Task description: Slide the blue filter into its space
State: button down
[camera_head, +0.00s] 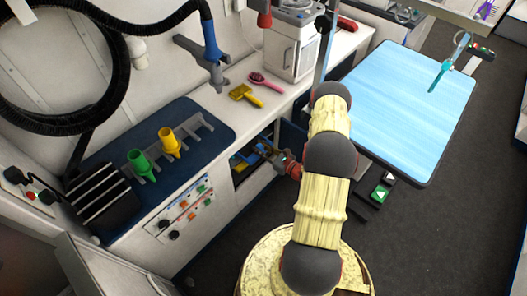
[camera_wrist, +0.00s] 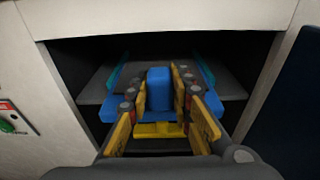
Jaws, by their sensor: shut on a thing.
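The blue filter (camera_wrist: 119,106) is inside a dark cabinet opening in the wrist view. It has a flat blue body and an upright blue grip block (camera_wrist: 159,88) at its middle. My gripper (camera_wrist: 160,98) is shut on that block, with a yellow-padded finger on each side. A dark grey shelf (camera_wrist: 92,91) with teal strips (camera_wrist: 206,71) along both sides lies around and behind the filter. The filter's far end is hidden by the block and fingers. In the head view, my gripper (camera_head: 268,151) reaches into the opening under the counter, where the blue filter (camera_head: 239,164) shows in part.
A yellow piece (camera_wrist: 159,130) lies below the filter in the opening. White cabinet walls (camera_wrist: 60,70) frame it closely. Above, the counter carries a yellow brush (camera_head: 245,95) and a pink brush (camera_head: 266,84). A blue-topped table (camera_head: 405,110) stands right of my arm.

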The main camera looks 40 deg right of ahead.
jog(key=shift+w+a+f+b, duration=0.15)
jog(key=shift+w+b, duration=0.45)
jog(key=shift+w, duration=1.8)
jog(key=shift+w+a+f+b, duration=0.15)
jog(key=shift+w+b, duration=0.4)
jog(key=shift+w, duration=1.85)
jog(key=shift+r, duration=0.15)
jog(key=shift+a+f+b, duration=0.1)
jog(key=shift+f+b, duration=0.3)
jog(key=shift+f, duration=0.15)
jog(key=c, duration=1.5)
grip_release()
jog(key=s, duration=0.3)
jog(key=s+r, duration=0.1)
jog(key=s, duration=0.3)
jog(key=s+d, duration=0.1)
jog(key=s, duration=0.3)
jog(key=shift+r, duration=0.3)
jog(key=shift+s, duration=0.4)
